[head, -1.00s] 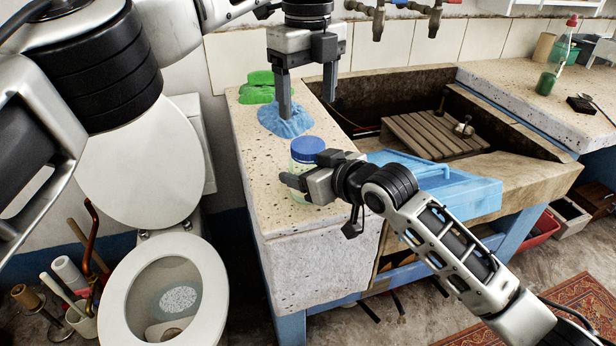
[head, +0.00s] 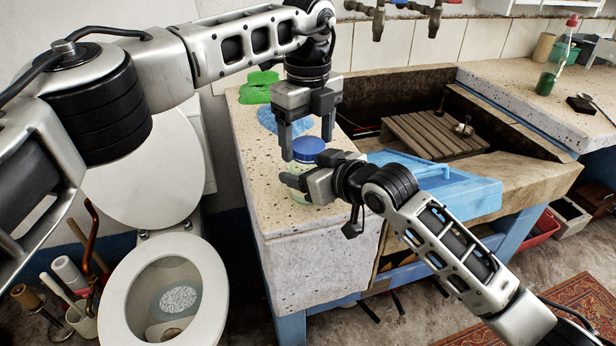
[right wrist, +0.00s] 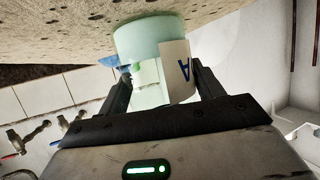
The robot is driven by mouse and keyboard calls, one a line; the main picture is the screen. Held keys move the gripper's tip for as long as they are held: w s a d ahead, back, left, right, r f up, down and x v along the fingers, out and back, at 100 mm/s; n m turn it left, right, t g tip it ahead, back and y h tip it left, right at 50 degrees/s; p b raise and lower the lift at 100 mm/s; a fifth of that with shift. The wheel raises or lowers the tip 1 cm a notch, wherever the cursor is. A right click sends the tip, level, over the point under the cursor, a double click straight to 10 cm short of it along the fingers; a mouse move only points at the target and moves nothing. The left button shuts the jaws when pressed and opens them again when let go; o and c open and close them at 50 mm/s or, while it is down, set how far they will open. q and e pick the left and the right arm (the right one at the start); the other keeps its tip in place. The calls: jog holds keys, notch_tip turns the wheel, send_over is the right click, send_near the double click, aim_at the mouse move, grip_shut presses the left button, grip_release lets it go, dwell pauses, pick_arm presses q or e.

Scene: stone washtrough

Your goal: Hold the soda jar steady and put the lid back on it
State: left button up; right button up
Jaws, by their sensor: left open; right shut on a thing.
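The soda jar (head: 297,167) is a pale green pot standing upright near the front of the stone counter. Its blue lid (head: 309,150) sits on top; whether it is screwed tight I cannot tell. My right gripper (head: 293,184) is shut around the jar's body from the right.
A blue cloth (head: 270,120) and a green cloth (head: 259,90) lie behind the jar on the counter. A blue translucent tray (head: 465,190) is right of it, at the trough's front edge. The trough holds a slatted wooden board (head: 430,134). A toilet (head: 215,260) stands at left.

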pick_arm(q)
jog(key=c, duration=1)
jog(key=m, duration=0.9)
jog(key=shift+m, duration=0.4)
jog(key=o, duration=1.1)
jog(key=shift+c, duration=0.2)
jog(key=shift+r, duration=2.25)
